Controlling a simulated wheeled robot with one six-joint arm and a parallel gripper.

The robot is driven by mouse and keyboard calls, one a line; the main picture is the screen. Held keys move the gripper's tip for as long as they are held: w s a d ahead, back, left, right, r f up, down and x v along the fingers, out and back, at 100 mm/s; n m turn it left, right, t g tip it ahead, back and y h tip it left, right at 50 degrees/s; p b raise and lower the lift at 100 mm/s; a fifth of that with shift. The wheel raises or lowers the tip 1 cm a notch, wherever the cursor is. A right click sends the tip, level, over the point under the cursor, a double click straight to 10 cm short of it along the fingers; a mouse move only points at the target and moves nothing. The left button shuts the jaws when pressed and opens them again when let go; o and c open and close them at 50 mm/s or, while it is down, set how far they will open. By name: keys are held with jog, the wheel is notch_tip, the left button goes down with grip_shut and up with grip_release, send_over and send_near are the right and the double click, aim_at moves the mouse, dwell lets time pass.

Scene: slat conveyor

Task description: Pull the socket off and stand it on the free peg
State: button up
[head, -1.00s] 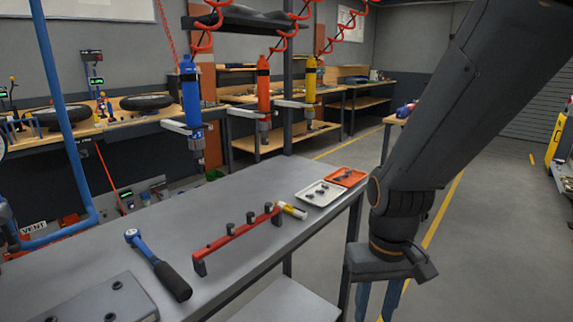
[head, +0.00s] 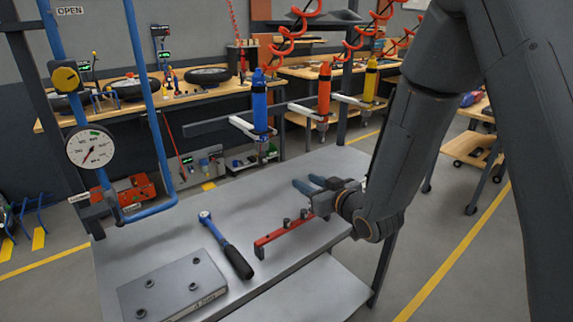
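A red rail (head: 285,236) with small dark sockets or pegs on it stands on the grey bench (head: 180,236). My gripper hides its far end, and I cannot tell which peg is free. A blue hanging driver (head: 260,102) has a dark lower end (head: 263,150) above the bench's back edge; whether a socket is on it is too small to tell. A ratchet (head: 226,246) with a blue shaft and black grip lies left of the rail. My gripper (head: 307,182) is above the rail's far end, blue fingers apart and pointing left, with nothing visible between them.
Orange (head: 324,98) and yellow (head: 369,84) drivers hang right of the blue one, on brackets behind the bench. A steel plate with bolts (head: 172,288) lies at the front left. A blue pipe frame with a gauge (head: 91,148) stands at left. The bench's left middle is clear.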

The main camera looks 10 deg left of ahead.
aim_at(265, 161)
jog(key=s+a+r+n+y, duration=0.1)
jog(key=s+a+r+y, duration=0.2)
jog(key=a+y, duration=0.15)
jog(key=shift+n+h, duration=0.3)
jog(key=shift+h, duration=0.15)
jog(key=shift+b+x, duration=0.6)
jog(key=shift+x, duration=4.85)
jog(key=c, duration=0.8)
